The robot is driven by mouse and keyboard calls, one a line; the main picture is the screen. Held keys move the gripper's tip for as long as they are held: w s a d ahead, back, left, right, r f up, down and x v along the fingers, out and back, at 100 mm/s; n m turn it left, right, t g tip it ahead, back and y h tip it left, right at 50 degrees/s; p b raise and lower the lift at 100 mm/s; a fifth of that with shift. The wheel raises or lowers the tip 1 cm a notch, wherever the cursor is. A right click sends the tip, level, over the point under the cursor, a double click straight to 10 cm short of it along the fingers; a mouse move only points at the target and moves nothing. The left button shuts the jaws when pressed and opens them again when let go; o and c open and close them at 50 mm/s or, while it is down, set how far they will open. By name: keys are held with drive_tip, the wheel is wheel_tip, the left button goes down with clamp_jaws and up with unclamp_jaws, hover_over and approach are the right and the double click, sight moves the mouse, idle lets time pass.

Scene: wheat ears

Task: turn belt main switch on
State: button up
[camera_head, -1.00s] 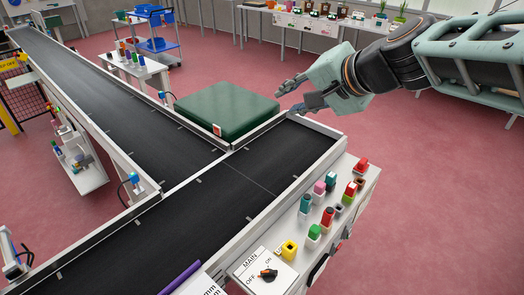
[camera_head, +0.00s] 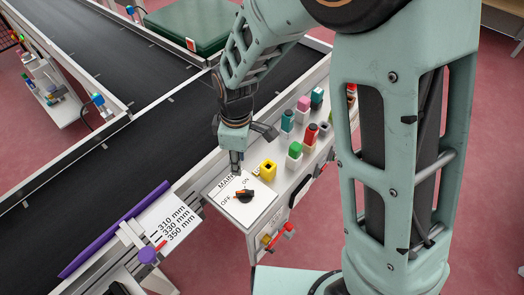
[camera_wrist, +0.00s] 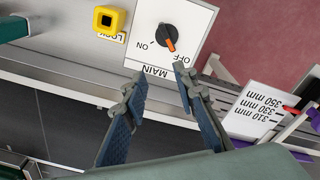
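The main switch is a black rotary knob (camera_head: 244,196) with an orange pointer on a white plate (camera_head: 225,206) marked MAIN, OFF and ON. The knob also shows in the wrist view (camera_wrist: 167,36), where its orange pointer is turned toward OFF. My gripper (camera_wrist: 161,78) is open and empty, its two fingers apart near the MAIN edge of the plate. In the head view it hangs over the panel, just behind the knob and apart from it. The knob is fully visible in the wrist view.
A yellow square part (camera_head: 268,170) stands beside the plate, with several coloured buttons (camera_head: 294,153) behind it. A purple bar (camera_head: 118,228) and a millimetre scale plate (camera_head: 165,222) lie to the left. The black belt (camera_head: 150,150) runs behind the panel.

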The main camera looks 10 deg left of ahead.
sight(245, 191)
drive_tip(key=f, duration=0.4)
drive_tip(key=s+f+n+b, duration=0.1)
drive_tip(key=f, duration=0.4)
drive_tip(key=d+f+n, duration=0.1)
drive_tip(key=f, duration=0.3)
drive_tip(key=shift+s+d+f+h, duration=0.1)
drive_tip(key=shift+s+f+h, duration=0.15)
drive_tip(key=shift+h, duration=0.05)
clamp_jaws()
